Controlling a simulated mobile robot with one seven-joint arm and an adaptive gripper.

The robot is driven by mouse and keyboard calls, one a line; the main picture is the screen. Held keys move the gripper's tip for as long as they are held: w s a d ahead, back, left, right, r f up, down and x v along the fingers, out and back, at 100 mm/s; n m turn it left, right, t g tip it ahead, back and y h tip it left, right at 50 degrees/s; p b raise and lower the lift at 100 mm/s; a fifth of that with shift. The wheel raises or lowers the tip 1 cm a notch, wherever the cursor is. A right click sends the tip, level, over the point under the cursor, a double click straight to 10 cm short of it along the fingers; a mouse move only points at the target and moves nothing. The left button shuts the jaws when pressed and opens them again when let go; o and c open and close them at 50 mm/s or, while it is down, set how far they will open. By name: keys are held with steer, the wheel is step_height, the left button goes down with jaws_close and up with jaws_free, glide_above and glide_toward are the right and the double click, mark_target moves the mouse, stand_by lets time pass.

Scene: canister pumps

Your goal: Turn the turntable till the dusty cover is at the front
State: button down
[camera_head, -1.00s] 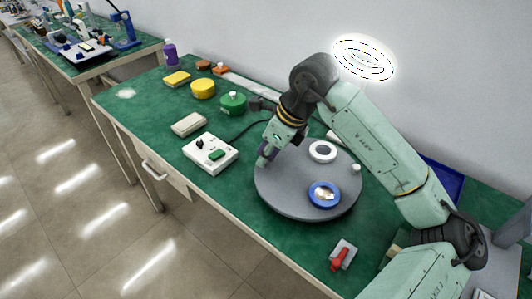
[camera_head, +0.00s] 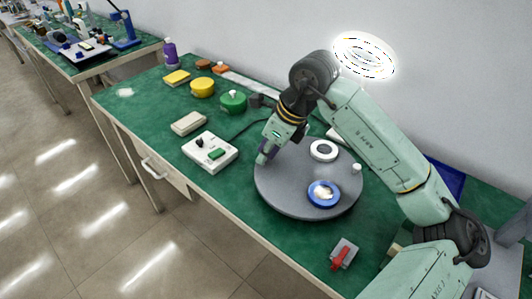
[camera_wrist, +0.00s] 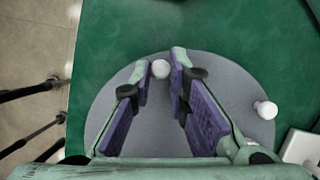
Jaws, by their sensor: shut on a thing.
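The turntable (camera_head: 290,199) is a round grey disc on the green bench. A blue round cover (camera_head: 313,201) with a pale, tan-mottled middle lies on its front right part; I take this for the dusty one. A white ring-shaped piece (camera_head: 331,157) with a dark grey centre lies toward the back. A white knob (camera_head: 356,169) stands at the right edge. My gripper (camera_head: 264,158) is at the turntable's left edge. In the wrist view my gripper (camera_wrist: 160,75) is shut on another white round knob (camera_wrist: 160,69) between its fingertips; the head view hides this knob.
A white control box (camera_head: 200,163) with a green button stands left of the turntable. A grey block with a red lever (camera_head: 341,257) sits in front right. Yellow and green canisters (camera_head: 232,101) stand behind left. The wall is close behind.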

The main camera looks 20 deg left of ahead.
mark_target(290, 144)
steer(key=shift+w+f+m+t+b, duration=0.15)
steer(key=shift+w+m+t+b, duration=0.35)
steer(key=shift+w+m+b, duration=1.1)
steer(key=w+m+b, duration=0.1)
steer(key=b, duration=0.1)
steer(key=w+m+t+h+b, duration=0.1)
steer(key=b, duration=0.2)
steer(key=shift+d+m, duration=0.25)
steer(key=shift+m, duration=0.05)
steer(key=w+m+b, duration=0.1)
steer(key=w+d+m+t+b, duration=0.1)
steer(key=m+b, duration=0.1)
steer(key=shift+w+d+h, duration=0.1)
steer(key=shift+w+h, duration=0.1)
steer(key=shift+h, duration=0.2)
steer(key=shift+w+d+m+t+h+b, duration=0.35)
steer(key=shift+w+d+m+b, duration=0.45)
steer(key=shift+m+b, duration=0.4)
steer(key=shift+w, duration=0.15)
steer(key=c, duration=1.5)
jaws_free()
steer(key=shift+c, duration=0.2)
steer(key=shift+r, duration=0.25)
